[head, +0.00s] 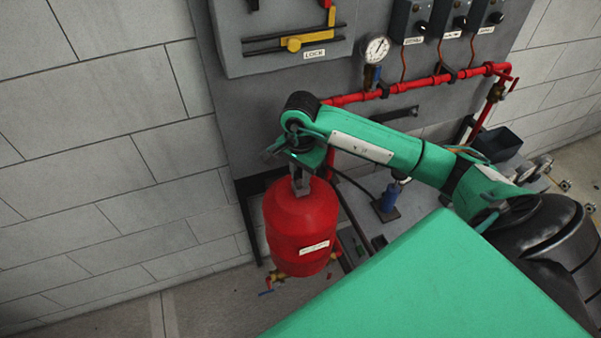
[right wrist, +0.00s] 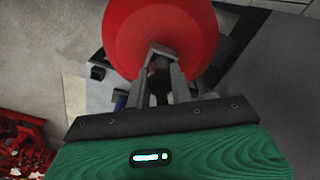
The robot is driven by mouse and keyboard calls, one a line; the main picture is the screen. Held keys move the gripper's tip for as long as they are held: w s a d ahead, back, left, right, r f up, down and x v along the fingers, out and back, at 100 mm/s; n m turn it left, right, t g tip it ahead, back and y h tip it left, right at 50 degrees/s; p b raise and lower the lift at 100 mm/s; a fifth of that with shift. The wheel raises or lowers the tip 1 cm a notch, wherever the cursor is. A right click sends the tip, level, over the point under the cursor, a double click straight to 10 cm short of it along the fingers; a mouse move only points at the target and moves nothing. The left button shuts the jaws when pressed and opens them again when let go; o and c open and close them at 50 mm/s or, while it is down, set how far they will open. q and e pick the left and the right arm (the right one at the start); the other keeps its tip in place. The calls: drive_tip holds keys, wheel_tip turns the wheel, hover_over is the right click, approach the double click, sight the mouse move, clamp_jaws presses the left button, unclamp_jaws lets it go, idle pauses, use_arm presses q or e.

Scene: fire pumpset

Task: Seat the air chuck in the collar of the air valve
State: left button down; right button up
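My right gripper (head: 299,184) points down at the top of a red tank (head: 302,232) with a white label. In the right wrist view, its two grey fingers (right wrist: 163,60) slant toward each other in front of the red tank (right wrist: 158,25). A small dark brownish part shows between them; I cannot tell whether they grip it. The air chuck and the air valve with its collar are not clearly identifiable; the gripper covers the tank's top. My left gripper is not in view.
A grey wall panel (head: 225,110) carries a pressure gauge (head: 376,49), a yellow lever (head: 295,43) and a red pipe (head: 410,86). A blue cylinder (head: 390,196) stands right of the tank. A blue-handled valve (head: 269,283) is below the tank. Open floor lies at lower left.

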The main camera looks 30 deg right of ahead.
drive_tip(key=o, duration=0.4)
drive_tip(key=shift+o, duration=0.2)
drive_tip(key=shift+r+p, duration=0.25)
drive_tip(key=shift+p, duration=0.1)
drive_tip(key=shift+r+b, duration=0.2)
drive_tip(key=shift+b, duration=0.15)
wheel_tip(320, 180, up, 12)
drive_tip(key=b, duration=0.3)
drive_tip(key=shift+f, duration=0.25)
